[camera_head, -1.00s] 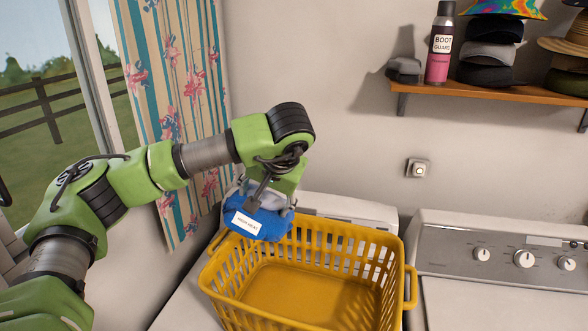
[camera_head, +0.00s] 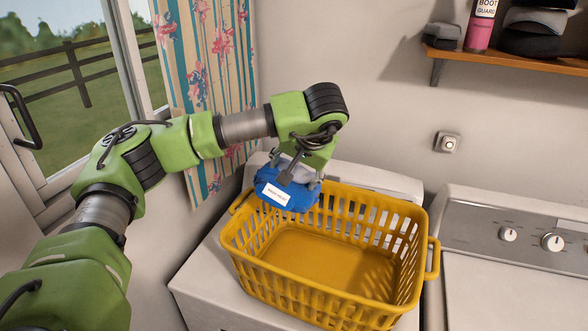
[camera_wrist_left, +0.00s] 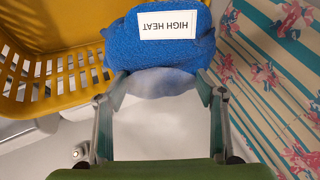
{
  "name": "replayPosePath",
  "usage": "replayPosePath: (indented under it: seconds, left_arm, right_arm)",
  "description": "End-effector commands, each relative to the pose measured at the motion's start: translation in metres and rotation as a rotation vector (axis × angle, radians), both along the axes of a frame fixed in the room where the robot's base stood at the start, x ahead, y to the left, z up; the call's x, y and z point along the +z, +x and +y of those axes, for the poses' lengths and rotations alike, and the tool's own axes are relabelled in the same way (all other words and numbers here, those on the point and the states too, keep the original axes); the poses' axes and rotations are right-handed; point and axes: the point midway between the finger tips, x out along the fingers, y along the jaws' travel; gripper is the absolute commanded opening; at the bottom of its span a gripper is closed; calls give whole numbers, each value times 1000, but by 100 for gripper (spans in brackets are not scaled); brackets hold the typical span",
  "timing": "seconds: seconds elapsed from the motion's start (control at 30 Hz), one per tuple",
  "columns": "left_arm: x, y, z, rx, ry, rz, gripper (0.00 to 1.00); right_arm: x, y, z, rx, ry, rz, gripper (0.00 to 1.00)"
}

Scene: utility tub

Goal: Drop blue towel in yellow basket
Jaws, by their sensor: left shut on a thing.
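The blue towel (camera_head: 287,196) with a white "HIGH HEAT" label is held in my left gripper (camera_head: 300,182), at the back left rim of the yellow basket. The basket (camera_head: 330,290) is empty and stands upright on a white appliance. In the left wrist view the towel (camera_wrist_left: 160,45) sits between the two fingertips (camera_wrist_left: 160,85), which are shut on it. The basket (camera_wrist_left: 45,80) shows beside it at the left there. I cannot tell whether the towel touches the rim. My right gripper is not in view.
A second white appliance (camera_head: 510,275) with knobs stands to the right. A shelf (camera_head: 510,65) with a pink can (camera_head: 480,30) and hats is on the wall. A floral curtain (camera_head: 205,100) and window are at the left, close to my arm.

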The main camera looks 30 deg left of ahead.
Motion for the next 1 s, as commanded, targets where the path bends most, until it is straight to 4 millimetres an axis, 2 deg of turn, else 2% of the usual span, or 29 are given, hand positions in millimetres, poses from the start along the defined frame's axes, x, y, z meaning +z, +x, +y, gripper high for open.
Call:
replayPosePath:
  seconds: [0.13,0.47,0.5,0.57,0.87,1.0]
  left_arm:
    - [-12,0,0,0,0,-1,35]
    - [-13,0,0,0,0,-1,35]
    - [-13,0,0,0,0,-1,68]
    - [-13,0,0,0,0,-1,82]
    - [-14,0,0,0,0,1,82]
    - [-8,-2,-3,-1,-1,-1,82]
  right_arm:
    - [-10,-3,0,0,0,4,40]
    - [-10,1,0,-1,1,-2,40]
    - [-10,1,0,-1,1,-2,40]
    - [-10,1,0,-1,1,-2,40]
    - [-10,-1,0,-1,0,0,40]
    - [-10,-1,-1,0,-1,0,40]
